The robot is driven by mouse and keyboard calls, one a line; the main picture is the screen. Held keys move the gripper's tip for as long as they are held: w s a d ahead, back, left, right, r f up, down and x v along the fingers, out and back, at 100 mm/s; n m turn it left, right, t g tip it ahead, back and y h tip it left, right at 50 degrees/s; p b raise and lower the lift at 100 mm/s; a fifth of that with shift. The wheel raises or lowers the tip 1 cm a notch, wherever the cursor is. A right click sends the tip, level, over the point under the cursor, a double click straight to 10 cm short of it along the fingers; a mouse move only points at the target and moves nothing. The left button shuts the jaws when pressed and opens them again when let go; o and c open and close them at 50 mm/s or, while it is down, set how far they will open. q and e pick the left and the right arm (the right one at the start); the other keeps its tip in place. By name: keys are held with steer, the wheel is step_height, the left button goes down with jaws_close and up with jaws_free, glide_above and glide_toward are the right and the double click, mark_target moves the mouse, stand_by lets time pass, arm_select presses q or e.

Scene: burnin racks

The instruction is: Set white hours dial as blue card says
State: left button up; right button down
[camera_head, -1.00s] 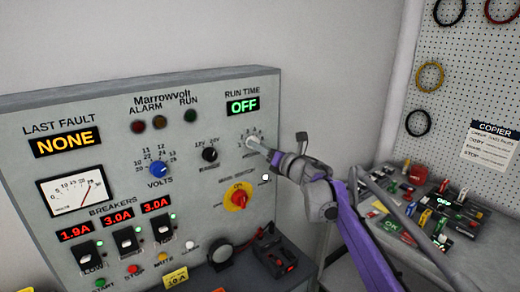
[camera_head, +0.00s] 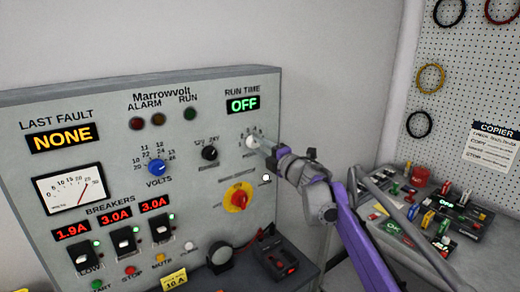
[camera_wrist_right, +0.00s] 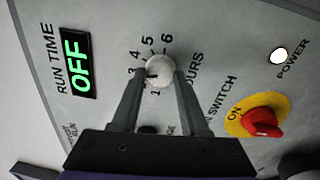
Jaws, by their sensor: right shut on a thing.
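The white hours dial (camera_head: 250,141) sits on the grey panel (camera_head: 205,105) under the RUN TIME display (camera_head: 243,104), which reads OFF. In the right wrist view the dial (camera_wrist_right: 159,65) is round, with a dark mark on its left side pointing roughly between 1 and 3; the 2 is hard to see. Numbers 3 to 6 show around it. My right gripper (camera_wrist_right: 157,75) is shut on the dial, one finger on each side; it also shows in the head view (camera_head: 260,145). I cannot make out a blue card for the hours. My left gripper is out of view.
A red and yellow rotary switch (camera_head: 238,197) sits below the dial, with a white power light (camera_head: 266,178) beside it. A black knob (camera_head: 209,153) and a blue volts knob (camera_head: 157,168) are to the left. A COPIER card (camera_head: 491,143) hangs on the pegboard.

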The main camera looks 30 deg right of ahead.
steer(key=m+b, duration=0.1)
steer(key=m, duration=0.6)
steer(key=shift+m+h, duration=0.3)
steer(key=shift+m, duration=0.1)
steer(key=m+b, duration=0.1)
steer(key=m, duration=0.5)
steer(key=shift+a+m, duration=0.1)
steer(key=shift+m, duration=0.3)
steer(key=shift+r, duration=0.1)
steer(key=shift+c, duration=2.1)
jaws_free()
steer(key=shift+s, duration=0.1)
steer(key=s+b, duration=0.1)
steer(key=s, duration=0.9)
steer(key=shift+s+d+f, duration=0.2)
steer(key=shift+s, duration=0.1)
steer(key=shift+a+h, duration=0.1)
steer(key=shift+h, duration=0.2)
